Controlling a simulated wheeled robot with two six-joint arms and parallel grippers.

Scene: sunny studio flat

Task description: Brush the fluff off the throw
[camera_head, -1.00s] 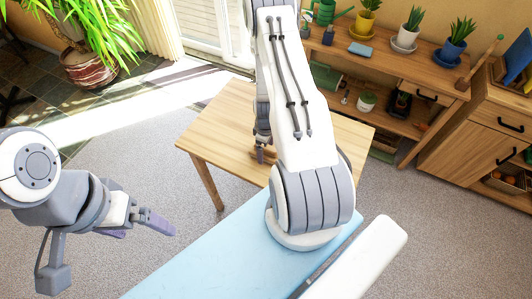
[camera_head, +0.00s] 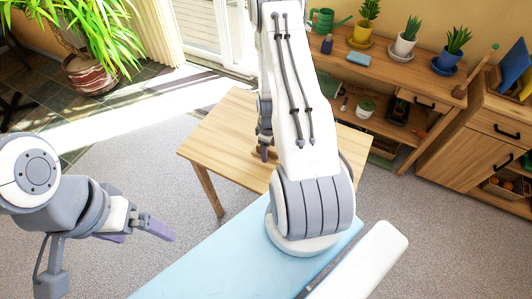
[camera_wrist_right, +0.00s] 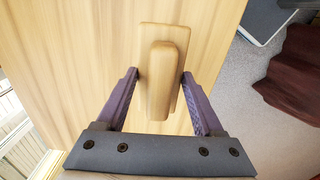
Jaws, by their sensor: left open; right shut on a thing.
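A wooden brush (camera_wrist_right: 161,74) with a raised block handle shows in the right wrist view, between the fingers of my right gripper (camera_wrist_right: 159,90). The gripper is shut on it over the wooden table (camera_wrist_right: 75,50). I cannot tell whether the brush touches the tabletop. My left gripper (camera_head: 142,232) is open and empty over the carpet, left of the table. A dark red cloth-like thing (camera_wrist_right: 296,70) is at the wrist view's right edge; I cannot tell if it is the throw. No fluff is discernible.
A wooden shelf unit (camera_head: 400,75) with potted plants and a green watering can (camera_head: 325,20) stands behind the table. A wooden cabinet (camera_head: 490,145) is at the right. A large potted plant (camera_head: 92,72) is at the back left. Carpet left of the table is clear.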

